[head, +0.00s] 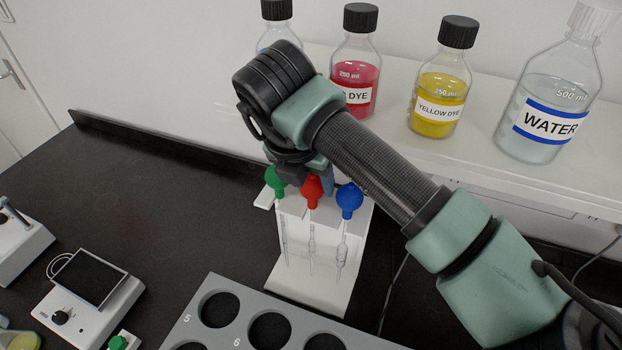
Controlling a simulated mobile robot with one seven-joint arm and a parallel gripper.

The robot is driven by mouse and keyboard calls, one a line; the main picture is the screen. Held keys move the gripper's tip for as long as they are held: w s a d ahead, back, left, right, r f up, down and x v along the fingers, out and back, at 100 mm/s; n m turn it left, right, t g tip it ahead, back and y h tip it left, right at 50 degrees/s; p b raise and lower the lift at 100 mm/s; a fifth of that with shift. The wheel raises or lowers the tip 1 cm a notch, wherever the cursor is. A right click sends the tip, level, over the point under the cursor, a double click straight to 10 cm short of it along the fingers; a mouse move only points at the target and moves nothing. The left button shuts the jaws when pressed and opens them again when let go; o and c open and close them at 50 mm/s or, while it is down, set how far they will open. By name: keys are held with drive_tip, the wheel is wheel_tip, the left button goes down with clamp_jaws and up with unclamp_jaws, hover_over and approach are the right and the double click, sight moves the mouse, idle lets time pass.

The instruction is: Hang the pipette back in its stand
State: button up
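A white pipette stand (318,290) stands on the black bench at the centre. Three glass pipettes show upright at its front: one with a green bulb (275,181), one with a red bulb (312,191) and one with a blue bulb (349,200). My gripper (308,172) points down at the top of the stand, just behind and above the red bulb. My wrist and the bulbs hide most of its fingers, so I cannot tell whether it is open or shut, or whether it touches a pipette.
A grey rack (190,338) with numbered round holes lies in front of the stand. A shelf behind carries bottles of red dye (362,97), yellow dye (437,110) and water (545,115). A small white device (88,295) stands at left. The bench at back left is clear.

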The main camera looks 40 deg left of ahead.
drive_tip(key=shift+o, duration=0.4)
drive_tip(key=shift+r+p, duration=0.5)
drive_tip(key=shift+p, duration=0.15)
drive_tip(key=shift+r, duration=0.3)
drive_tip(key=b+v, duration=0.3)
drive_tip(key=v, duration=0.8)
drive_tip(key=shift+s+r+b, duration=0.2)
drive_tip(key=shift+b, duration=0.1)
